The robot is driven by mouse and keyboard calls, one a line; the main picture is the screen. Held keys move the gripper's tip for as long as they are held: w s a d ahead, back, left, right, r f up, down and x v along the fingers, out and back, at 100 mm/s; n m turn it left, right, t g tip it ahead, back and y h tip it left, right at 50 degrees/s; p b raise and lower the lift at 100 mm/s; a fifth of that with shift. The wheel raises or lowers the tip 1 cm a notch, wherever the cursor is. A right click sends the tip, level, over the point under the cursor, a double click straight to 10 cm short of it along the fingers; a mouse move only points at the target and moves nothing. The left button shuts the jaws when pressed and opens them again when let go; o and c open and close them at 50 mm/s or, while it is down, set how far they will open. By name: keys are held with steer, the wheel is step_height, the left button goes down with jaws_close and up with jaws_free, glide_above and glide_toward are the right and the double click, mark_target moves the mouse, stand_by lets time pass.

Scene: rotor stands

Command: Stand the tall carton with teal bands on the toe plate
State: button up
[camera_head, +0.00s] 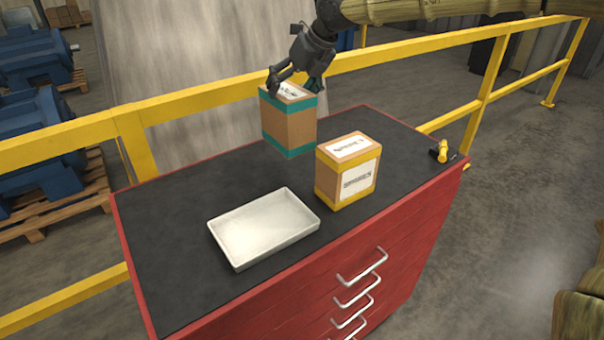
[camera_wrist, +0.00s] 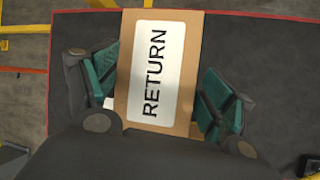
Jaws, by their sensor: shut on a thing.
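The tall carton with teal bands (camera_head: 288,128) is brown, with a teal band near its top and another at its bottom. My gripper (camera_head: 294,83) is shut on its upper end from above and holds it upright, seemingly above the dark cabinet top. In the wrist view the carton's top (camera_wrist: 156,75), with a white label reading RETURN, lies between the two teal finger pads. Its lower sides are hidden there. I cannot make out a toe plate for certain in either view.
A carton with yellow bands (camera_head: 346,171) stands right of the held carton. A shallow white tray (camera_head: 263,228) lies in front on the red cabinet (camera_head: 400,262). A small yellow and black object (camera_head: 442,151) is at the right corner. Yellow railing (camera_head: 413,51) runs behind.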

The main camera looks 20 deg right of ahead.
mark_target(293, 125)
step_height(293, 125, down, 10)
steer(key=p, duration=0.3)
steer(key=o, duration=1.9)
steer(key=shift+s, duration=0.1)
